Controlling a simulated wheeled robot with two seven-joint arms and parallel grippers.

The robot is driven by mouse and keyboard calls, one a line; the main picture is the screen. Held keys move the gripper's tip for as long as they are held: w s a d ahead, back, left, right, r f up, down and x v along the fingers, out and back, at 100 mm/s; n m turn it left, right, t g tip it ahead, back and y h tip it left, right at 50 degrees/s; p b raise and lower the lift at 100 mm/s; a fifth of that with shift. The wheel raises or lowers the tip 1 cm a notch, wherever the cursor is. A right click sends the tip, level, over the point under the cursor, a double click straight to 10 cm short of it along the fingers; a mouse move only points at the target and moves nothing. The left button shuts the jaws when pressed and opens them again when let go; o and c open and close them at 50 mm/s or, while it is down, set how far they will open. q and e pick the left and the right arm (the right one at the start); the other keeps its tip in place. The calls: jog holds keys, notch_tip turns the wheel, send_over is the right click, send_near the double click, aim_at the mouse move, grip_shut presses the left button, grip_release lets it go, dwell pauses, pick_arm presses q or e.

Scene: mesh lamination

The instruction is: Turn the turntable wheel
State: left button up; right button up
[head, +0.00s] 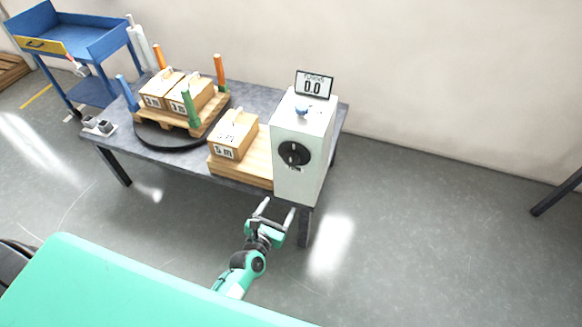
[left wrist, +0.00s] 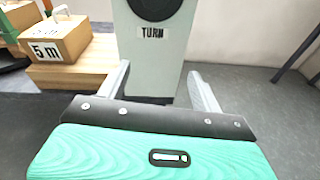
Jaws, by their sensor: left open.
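A white upright box (head: 300,125) stands at the table's front right corner, with a round black wheel (head: 294,153) on its front face. The wheel's lower part shows at the top of the left wrist view (left wrist: 154,7), above a "TURN" label (left wrist: 153,32). The black round turntable (head: 165,139) lies on the table's left half under a wooden pallet. My left gripper (head: 277,208) is open and empty, below and in front of the wheel, apart from it. My right gripper is not in view.
The pallet (head: 205,125) bears boxes between coloured posts. A box marked "5 m" (head: 230,137) sits on a wooden block (head: 257,165) left of the white box. A blue cart (head: 88,35) stands at the back left. The floor to the right is clear.

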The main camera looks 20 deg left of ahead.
aim_at(291, 162)
pick_arm(q)
notch_tip(291, 162, up, 6)
jog(key=w+n+t, duration=0.2)
jog(key=n, duration=0.3)
jog(key=shift+y, duration=0.4)
jog(key=w+p, duration=0.1)
jog(key=w, duration=1.2)
jog(key=shift+a, duration=0.15)
jog(key=shift+w, duration=0.15)
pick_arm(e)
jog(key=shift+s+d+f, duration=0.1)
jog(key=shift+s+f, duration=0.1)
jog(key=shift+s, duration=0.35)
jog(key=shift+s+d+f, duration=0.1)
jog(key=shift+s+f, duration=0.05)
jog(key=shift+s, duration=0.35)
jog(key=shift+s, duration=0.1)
pick_arm(q)
jog(key=shift+f, duration=0.1)
jog(key=c, duration=1)
